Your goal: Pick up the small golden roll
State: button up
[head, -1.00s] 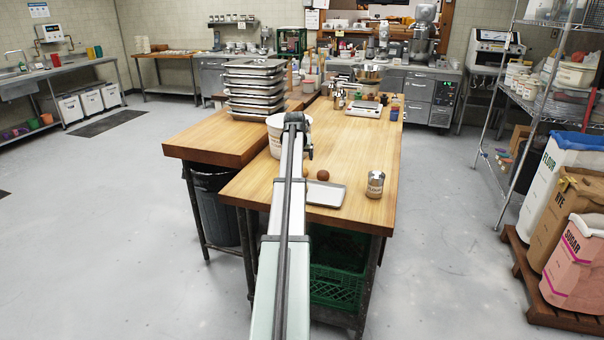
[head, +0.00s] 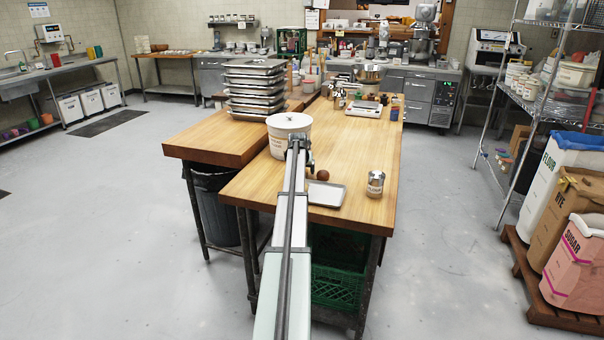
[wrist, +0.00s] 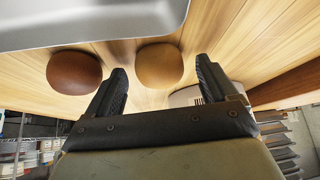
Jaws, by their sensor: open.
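The small golden roll (wrist: 160,65) lies on the wooden table in the wrist view. My gripper (wrist: 161,66) is open, and the roll shows between its two fingertips, with a gap on each side. I cannot tell how far the tips are above the table. A darker brown roll (wrist: 74,73) sits left of the golden one, outside the left finger. In the head view the dark roll (head: 322,174) shows just right of my arm's end.
A shallow grey tray (head: 326,195) lies close to the rolls; its edge also fills the top of the wrist view (wrist: 80,22). A metal tin (head: 376,184) stands right of it.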

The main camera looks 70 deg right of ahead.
jog(key=shift+c, duration=0.3)
jog(key=c, duration=0.8)
